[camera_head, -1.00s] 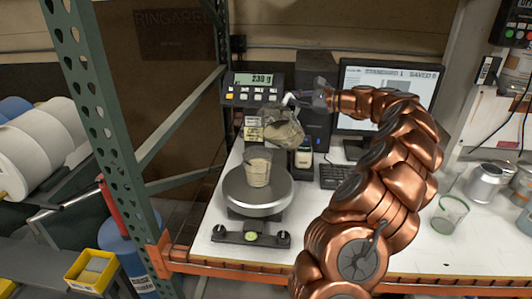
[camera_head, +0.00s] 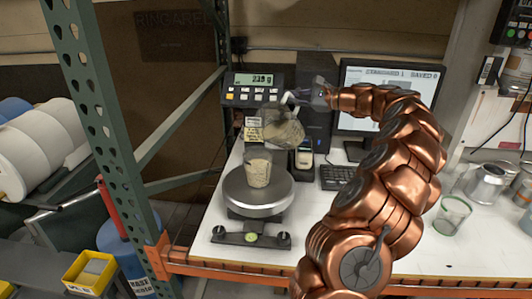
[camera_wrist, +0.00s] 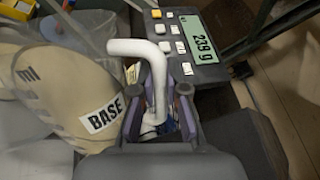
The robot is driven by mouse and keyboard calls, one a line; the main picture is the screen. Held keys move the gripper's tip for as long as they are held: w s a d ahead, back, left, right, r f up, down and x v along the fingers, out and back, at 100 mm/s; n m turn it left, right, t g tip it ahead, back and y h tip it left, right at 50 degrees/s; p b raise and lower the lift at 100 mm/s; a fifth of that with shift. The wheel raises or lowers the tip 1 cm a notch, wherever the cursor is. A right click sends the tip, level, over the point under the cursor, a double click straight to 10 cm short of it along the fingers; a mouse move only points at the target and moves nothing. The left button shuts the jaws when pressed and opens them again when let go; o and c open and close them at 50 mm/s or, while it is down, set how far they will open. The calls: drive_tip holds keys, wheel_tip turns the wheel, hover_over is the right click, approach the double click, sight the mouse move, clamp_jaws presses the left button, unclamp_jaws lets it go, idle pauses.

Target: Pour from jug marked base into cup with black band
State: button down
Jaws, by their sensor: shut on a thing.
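The clear jug marked BASE (camera_head: 283,130) is held tilted above and slightly right of a cup, with beige contents inside. Its label and white handle (camera_wrist: 150,62) show in the wrist view, where the jug body (camera_wrist: 62,95) fills the left side. My gripper (camera_head: 303,97) is shut on the handle; its fingers (camera_wrist: 160,98) sit either side of it. A clear cup (camera_head: 258,172) stands upright on the round scale pan (camera_head: 258,198), part filled with beige. I cannot make out a black band on it. No stream is clearly visible.
A green-banded cup (camera_head: 452,215) and metal cans (camera_head: 487,182) stand at right.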

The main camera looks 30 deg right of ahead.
drive_tip(key=shift+s+a+r+n+b, duration=0.15)
drive_tip(key=shift+a+r+n+b, duration=0.2)
drive_tip(key=shift+r+b, duration=0.45)
idle(2.5)
